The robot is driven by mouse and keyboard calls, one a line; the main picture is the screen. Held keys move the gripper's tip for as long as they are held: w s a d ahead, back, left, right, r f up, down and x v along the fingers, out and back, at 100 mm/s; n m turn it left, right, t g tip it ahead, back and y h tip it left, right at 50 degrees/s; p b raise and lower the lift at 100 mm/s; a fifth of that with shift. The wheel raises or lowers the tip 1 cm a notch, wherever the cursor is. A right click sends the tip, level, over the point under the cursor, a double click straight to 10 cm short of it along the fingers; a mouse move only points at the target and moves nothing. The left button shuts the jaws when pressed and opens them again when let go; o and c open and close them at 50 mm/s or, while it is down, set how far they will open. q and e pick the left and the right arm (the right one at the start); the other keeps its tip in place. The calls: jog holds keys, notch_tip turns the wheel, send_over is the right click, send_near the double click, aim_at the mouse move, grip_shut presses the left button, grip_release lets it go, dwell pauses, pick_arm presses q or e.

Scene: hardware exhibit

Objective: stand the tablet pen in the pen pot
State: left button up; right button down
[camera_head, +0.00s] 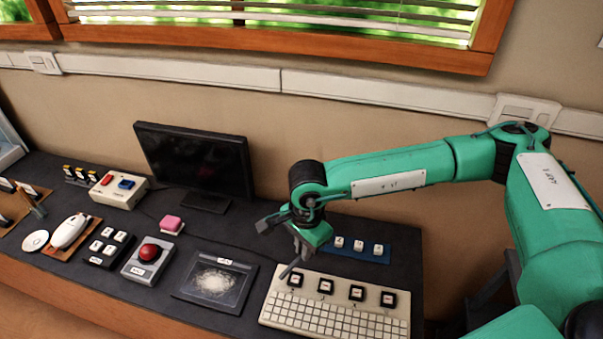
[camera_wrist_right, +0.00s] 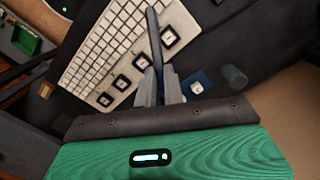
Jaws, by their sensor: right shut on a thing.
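My right gripper (camera_head: 301,247) is above the far left corner of the cream keyboard, pointing down. It is shut on the tablet pen (camera_head: 290,268), a slim dark grey stick that slants below the fingers. In the right wrist view the pen (camera_wrist_right: 154,38) sticks out from between the fingertips (camera_wrist_right: 159,88) across the keyboard's end. A short dark cylinder (camera_wrist_right: 234,77), seemingly the pen pot, stands beyond the blue mat in that view, apart from the pen. I cannot make the pot out in the head view, where the gripper may cover it. My left gripper is not in view.
The keyboard (camera_head: 330,318) with several black-framed keys lies below the gripper. A blue mat (camera_head: 340,253) with white keys lies behind it. A black tablet (camera_head: 180,290) is to the left, and a monitor (camera_head: 195,160) stands behind. Button boxes and a mouse crowd the left.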

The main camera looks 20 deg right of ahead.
jog(key=w+a+r+m+g+y+p, duration=0.1)
jog(key=w+r+m+g+y+p, duration=0.2)
jog(key=m, duration=1.1)
jog(key=w+a+r+m+g+y+p, duration=0.1)
jog(key=w+m+g+p, duration=0.4)
jog(key=m, duration=1)
jog(key=w+d+m+t+y+p, duration=0.3)
jog(key=w+d+m+t+y, duration=0.3)
jog(key=m+t, duration=0.9)
jog(key=w+d+m, duration=0.1)
jog(key=w+m, duration=0.2)
jog(key=shift+w+d+f+t+y, duration=0.15)
jog(key=shift+d+t+y, duration=0.15)
jog(key=shift+d, duration=0.1)
notch_tip(320, 180, down, 11)
jog(key=b, duration=1)
jog(key=shift+f, duration=0.15)
